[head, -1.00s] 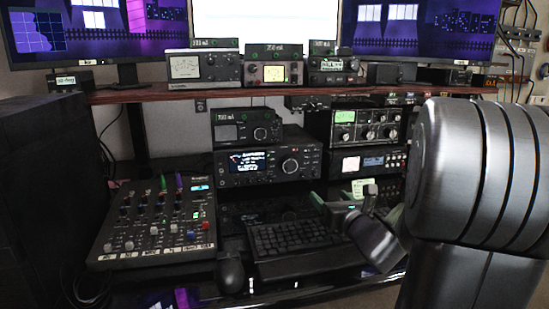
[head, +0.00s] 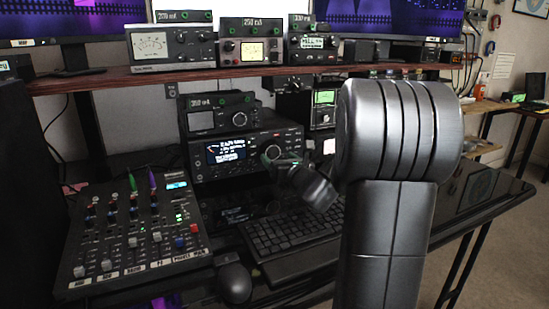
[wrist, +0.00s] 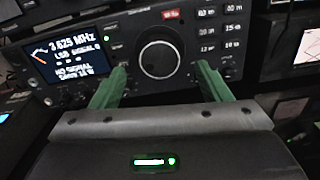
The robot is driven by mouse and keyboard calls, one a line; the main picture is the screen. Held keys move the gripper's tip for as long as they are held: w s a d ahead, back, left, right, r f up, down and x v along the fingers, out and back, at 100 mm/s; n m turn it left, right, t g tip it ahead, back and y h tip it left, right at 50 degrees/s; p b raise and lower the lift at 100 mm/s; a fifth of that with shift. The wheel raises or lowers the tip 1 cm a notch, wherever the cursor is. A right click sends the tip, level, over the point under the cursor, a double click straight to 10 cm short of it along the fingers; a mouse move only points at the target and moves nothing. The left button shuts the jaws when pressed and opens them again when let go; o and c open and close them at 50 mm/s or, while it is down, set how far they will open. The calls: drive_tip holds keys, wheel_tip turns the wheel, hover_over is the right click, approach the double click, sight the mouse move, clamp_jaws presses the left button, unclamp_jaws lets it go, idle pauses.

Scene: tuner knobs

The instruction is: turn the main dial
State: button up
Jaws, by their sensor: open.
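The main dial (wrist: 160,60) is a large round black knob with a pale ring, on the front of a black radio (wrist: 95,45) with a lit frequency display. In the wrist view the dial shows between and just beyond the two green fingers of my gripper (wrist: 160,69). The fingers are spread wide, one to each side of the dial, with nothing held. I cannot tell how far the fingertips are from the panel. In the head view the radio (head: 238,178) stands on the desk, and my arm partly covers its right side.
A smaller unit (head: 218,121) sits on top of the radio. A mixer (head: 140,240) is at the left, with a keyboard (head: 290,232) and mouse (head: 235,283) in front. A shelf (head: 150,76) carrying several meters runs above. Another rack unit stands right of the radio.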

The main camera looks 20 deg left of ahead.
sight(273, 153)
drive_tip(key=shift+x, duration=1.75)
drive_tip(key=c, duration=1)
drive_tip(key=shift+o, duration=0.2)
drive_tip(key=shift+m, duration=0.3)
drive_tip(key=shift+r+m+p, duration=0.15)
drive_tip(key=shift+m+p, duration=0.7)
drive_tip(key=shift+m, duration=0.05)
drive_tip(key=shift+m+p, duration=1.25)
drive_tip(key=shift+m, duration=0.55)
